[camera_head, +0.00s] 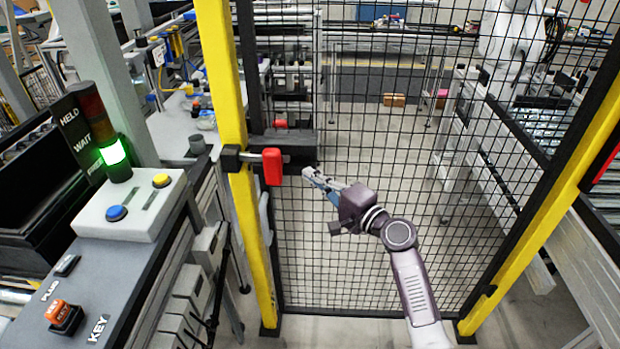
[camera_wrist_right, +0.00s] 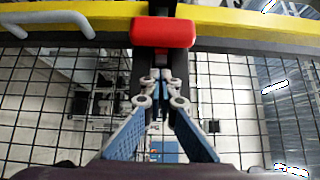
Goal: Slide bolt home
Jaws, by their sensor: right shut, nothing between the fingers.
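The bolt's red handle (camera_head: 272,166) sits at the left edge of the mesh gate, beside the yellow post (camera_head: 232,90). In the right wrist view the red handle (camera_wrist_right: 163,33) is straight ahead of the closed fingertips (camera_wrist_right: 160,78). How far the bar reaches into the bracket cannot be told. My left gripper is not in view.
The black mesh gate (camera_head: 400,240) stands close behind my right arm. A grey pull handle (camera_wrist_right: 50,22) shows in the right wrist view. A control box (camera_head: 130,208) with blue and yellow buttons and a lit green lamp (camera_head: 113,153) stands at left. An orange key plug (camera_head: 60,314) sits below it.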

